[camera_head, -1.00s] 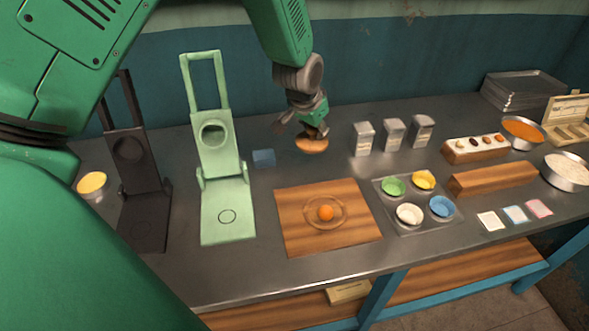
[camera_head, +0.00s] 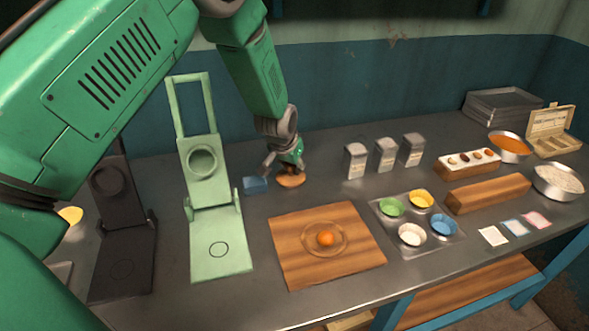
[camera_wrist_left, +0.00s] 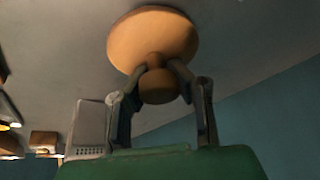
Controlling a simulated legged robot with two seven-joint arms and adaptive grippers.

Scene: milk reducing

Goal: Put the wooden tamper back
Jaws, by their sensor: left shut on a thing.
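The wooden tamper (camera_head: 291,181) has a round orange-brown base and a knob. My left gripper (camera_head: 285,170) is shut on it, near the back of the table and just right of a small blue block (camera_head: 256,185). The base is down at or very near the tabletop; I cannot tell whether it touches. In the left wrist view the tamper's wide disc (camera_wrist_left: 152,38) shows beyond the fingers, and my left gripper (camera_wrist_left: 157,72) pinches its narrow neck by the knob. My right gripper is not in view.
A pale green press (camera_head: 218,240) and a dark press (camera_head: 122,275) stand to the left. A wooden board (camera_head: 300,260) with an orange ball lies in front. Several grey canisters (camera_head: 385,155) stand to the right, behind a tray of small coloured bowls (camera_head: 420,243).

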